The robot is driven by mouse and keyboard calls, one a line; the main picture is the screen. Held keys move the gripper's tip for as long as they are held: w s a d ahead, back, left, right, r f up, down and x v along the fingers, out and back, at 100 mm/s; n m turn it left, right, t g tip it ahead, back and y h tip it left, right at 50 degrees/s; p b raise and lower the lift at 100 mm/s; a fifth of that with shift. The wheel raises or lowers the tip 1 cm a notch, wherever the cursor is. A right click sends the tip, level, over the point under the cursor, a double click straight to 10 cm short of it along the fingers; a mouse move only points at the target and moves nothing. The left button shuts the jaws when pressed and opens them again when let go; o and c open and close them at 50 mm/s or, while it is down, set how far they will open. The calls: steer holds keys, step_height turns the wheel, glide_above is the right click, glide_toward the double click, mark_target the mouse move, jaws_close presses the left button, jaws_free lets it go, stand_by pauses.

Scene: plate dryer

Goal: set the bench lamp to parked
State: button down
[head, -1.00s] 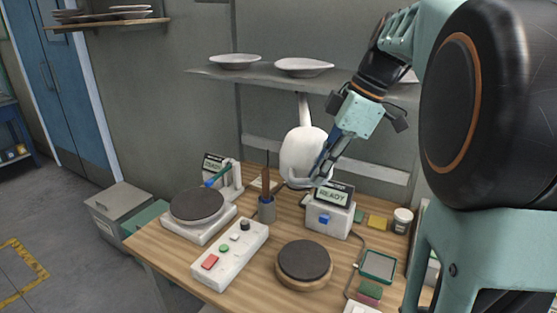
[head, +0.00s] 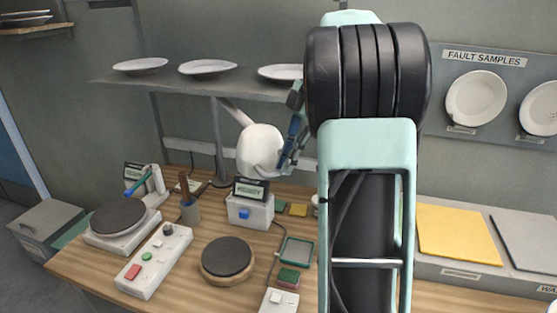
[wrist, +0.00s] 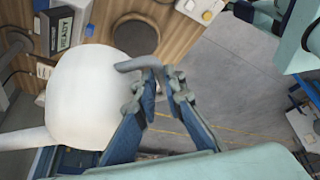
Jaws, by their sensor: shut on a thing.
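The bench lamp has a round white head (head: 260,148) on a pale arm (head: 233,112) from a grey post (head: 218,150) at the back of the bench. The head hangs above and behind the box with the READY display (head: 248,204). In the wrist view the white lamp head (wrist: 88,95) fills the left middle, and a bent grey handle (wrist: 130,65) sticks out of it. My gripper (wrist: 162,75) is shut on this handle. In the head view my gripper (head: 286,165) is at the right side of the lamp head, its tips partly hidden.
A shelf with white plates (head: 207,67) runs just above the lamp. Below are a dark round plate on wood (head: 227,258), a control box with buttons (head: 154,262) and a hotplate-like disc (head: 118,217). My arm hides the bench's right part.

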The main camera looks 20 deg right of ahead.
steer(key=shift+w+d, duration=0.15)
steer(key=shift+d, duration=0.65)
steer(key=c, duration=2.3)
jaws_free()
steer(key=shift+r, duration=0.15)
steer(key=v, duration=1.1)
steer(key=shift+d+r, duration=0.15)
steer(key=shift+r, duration=0.2)
